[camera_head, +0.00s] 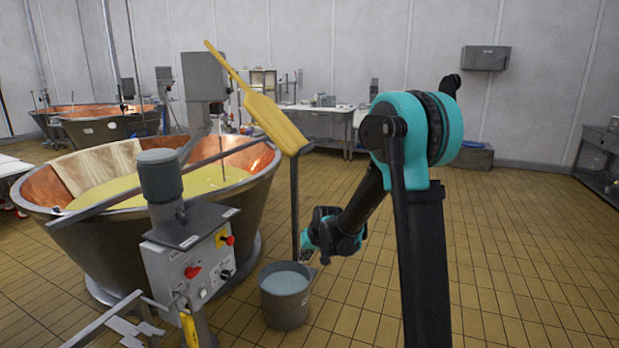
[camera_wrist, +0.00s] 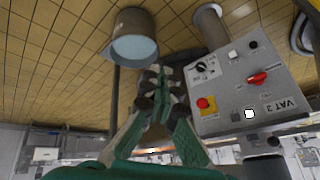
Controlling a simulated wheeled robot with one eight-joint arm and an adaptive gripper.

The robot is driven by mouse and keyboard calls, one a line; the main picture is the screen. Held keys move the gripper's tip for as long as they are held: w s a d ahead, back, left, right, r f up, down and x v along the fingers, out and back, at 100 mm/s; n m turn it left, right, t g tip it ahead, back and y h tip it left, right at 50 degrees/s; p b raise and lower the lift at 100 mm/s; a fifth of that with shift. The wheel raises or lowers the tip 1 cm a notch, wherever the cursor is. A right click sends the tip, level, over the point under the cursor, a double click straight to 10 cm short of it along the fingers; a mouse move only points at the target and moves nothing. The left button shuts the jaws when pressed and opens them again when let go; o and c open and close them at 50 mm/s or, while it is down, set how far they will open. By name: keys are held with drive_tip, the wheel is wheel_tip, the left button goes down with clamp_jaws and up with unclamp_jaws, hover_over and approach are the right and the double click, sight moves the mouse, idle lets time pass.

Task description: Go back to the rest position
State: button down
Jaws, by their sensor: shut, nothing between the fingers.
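My gripper (camera_head: 306,254) is in the middle of the head view, at the end of my bent arm. It hangs in the air, apart from the vat. In the head view it appears just above the right part of a grey bucket; I cannot tell whether it is directly over it. In the wrist view my gripper (camera_wrist: 163,74) has its fingers together, with nothing between them.
A copper vat (camera_head: 245,205) with yellow liquid stands left, with a control box (camera_head: 190,275) in front. The bucket (camera_head: 285,310) holds pale liquid. A wooden paddle (camera_head: 272,122) rises behind my gripper beside a post (camera_head: 294,205). The tiled floor (camera_head: 530,250) on the right is clear.

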drive_tip(key=s+d+h, duration=0.1)
drive_tip(key=s+d, duration=0.6)
drive_tip(key=s, duration=0.3)
drive_tip(key=s+d+m+h, duration=0.1)
drive_tip(key=s+d, duration=0.6)
drive_tip(key=s, duration=0.3)
drive_tip(key=s+d+m+h, duration=0.1)
drive_tip(key=s+d, duration=0.6)
drive_tip(key=s, duration=0.3)
drive_tip(key=shift+s+r+g+h, duration=0.15)
drive_tip(key=shift+s+g+h, duration=0.15)
drive_tip(key=shift+g, duration=0.1)
drive_tip(key=c, duration=2.3)
unclamp_jaws()
drive_tip(key=shift+w, duration=0.1)
